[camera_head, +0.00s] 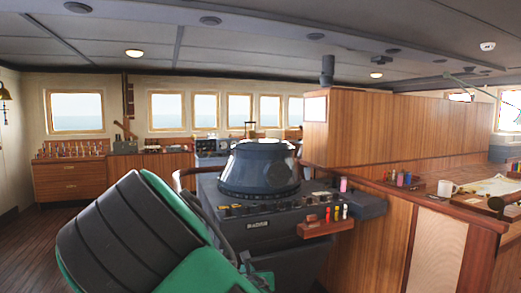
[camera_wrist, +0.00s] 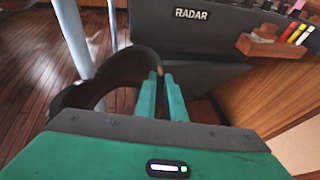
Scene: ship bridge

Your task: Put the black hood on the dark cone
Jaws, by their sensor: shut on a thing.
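The dark cone (camera_head: 262,166) stands upright on top of the radar console, a squat, flat-topped shape with a wider ring at its foot. No hood is on it. My gripper (camera_wrist: 160,78) shows in the wrist view with its two teal fingers nearly together. They are shut on the edge of the black hood (camera_wrist: 122,66), a curved dark shell that reaches out to the left of the fingers. The hood hangs in front of the console, low and off the cone. In the head view my arm hides most of the gripper and hood.
The radar console (camera_head: 290,205) has knobs along its front and a small wooden rack (camera_head: 325,228) of colored pieces. A wooden partition (camera_head: 400,130) stands to the right. A mug (camera_head: 446,188) sits on the right counter. A pale rail (camera_wrist: 74,35) runs left of the hood.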

